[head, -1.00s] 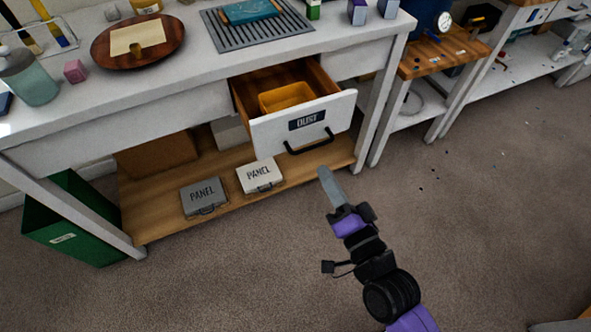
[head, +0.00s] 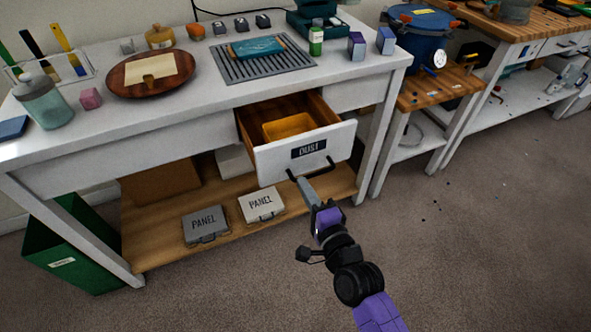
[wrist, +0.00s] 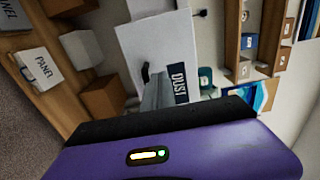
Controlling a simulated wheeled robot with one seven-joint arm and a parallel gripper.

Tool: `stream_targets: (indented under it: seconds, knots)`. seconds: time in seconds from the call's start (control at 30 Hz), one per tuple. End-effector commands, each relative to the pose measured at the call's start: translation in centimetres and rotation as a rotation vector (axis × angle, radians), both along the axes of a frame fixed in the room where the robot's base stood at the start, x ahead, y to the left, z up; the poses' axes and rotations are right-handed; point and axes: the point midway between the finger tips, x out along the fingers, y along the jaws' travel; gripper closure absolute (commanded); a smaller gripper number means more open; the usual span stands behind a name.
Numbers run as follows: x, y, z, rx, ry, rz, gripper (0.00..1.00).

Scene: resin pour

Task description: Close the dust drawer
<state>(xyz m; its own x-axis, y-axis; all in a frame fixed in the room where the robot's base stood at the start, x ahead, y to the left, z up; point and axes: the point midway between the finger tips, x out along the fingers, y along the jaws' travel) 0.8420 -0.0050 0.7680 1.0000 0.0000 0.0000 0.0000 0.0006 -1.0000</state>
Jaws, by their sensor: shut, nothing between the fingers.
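The dust drawer (head: 304,152) stands pulled out of the white workbench. Its white front has a dark "DUST" label and a black bar handle (head: 327,166). A yellow bin (head: 289,126) sits inside it. My gripper (head: 301,181) is shut and empty, with its tip at the left end of the handle, in front of the drawer face. I cannot tell if it touches. In the wrist view the shut fingers (wrist: 156,92) point at the drawer front (wrist: 160,50) and cover part of the handle.
Two "PANEL" cases, one grey (head: 206,225) and one white (head: 261,204), lie on the lower shelf below the drawer. A green bin (head: 75,245) stands at the bench's left. A wooden side table (head: 435,85) stands to the right. The floor in front is clear.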

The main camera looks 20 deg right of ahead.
Motion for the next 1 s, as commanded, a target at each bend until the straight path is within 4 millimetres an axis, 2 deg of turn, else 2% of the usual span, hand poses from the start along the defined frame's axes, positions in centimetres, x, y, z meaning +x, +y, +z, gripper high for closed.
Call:
stream_targets:
  seconds: [0.03, 0.2, 0.4, 1.0]
  knots:
    - [1.1, 0.0, 0.1, 0.000, -0.002, -0.001, 1.00]
    - [3.8, 0.0, 0.1, -0.001, -0.001, 0.000, 1.00]
    - [5.6, 0.0, 0.0, 0.000, 0.000, 0.000, 1.00]
    - [6.0, -0.3, -0.2, 0.000, -0.001, 0.000, 1.00]
